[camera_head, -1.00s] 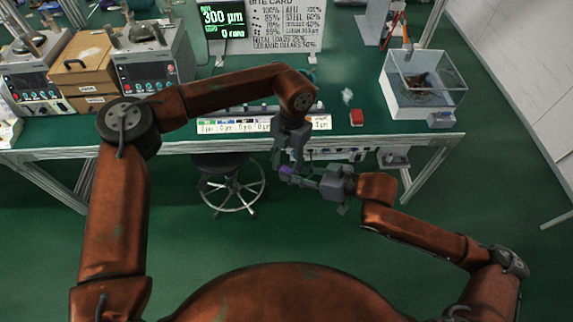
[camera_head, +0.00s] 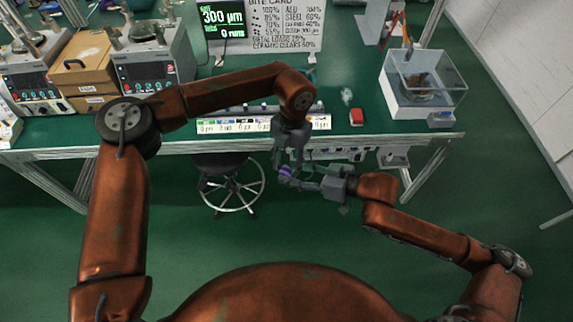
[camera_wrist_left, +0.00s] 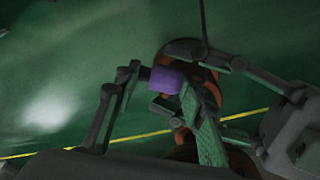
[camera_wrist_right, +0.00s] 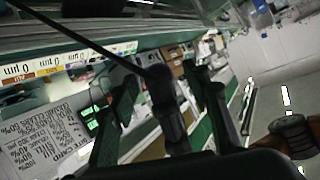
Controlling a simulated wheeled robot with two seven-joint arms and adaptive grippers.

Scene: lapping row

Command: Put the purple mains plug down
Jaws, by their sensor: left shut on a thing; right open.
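The purple mains plug (camera_head: 286,172) is held in the air in front of the bench, above the floor. My left gripper (camera_head: 283,169) reaches down from above and is shut on it. In the left wrist view the plug (camera_wrist_left: 167,79) shows as a purple block by the fingertips. My right gripper (camera_head: 302,183) is open, coming from the right, with its fingertips close beside the plug. In the right wrist view its two fingers (camera_wrist_right: 168,95) stand apart, with a dark shape between them; whether they touch the plug is unclear.
The green bench (camera_head: 225,88) lies beyond the grippers, with a row of labelled compartments (camera_head: 225,126) along its front. A round stool (camera_head: 228,184) stands below. Bench space shows between labels and tank.

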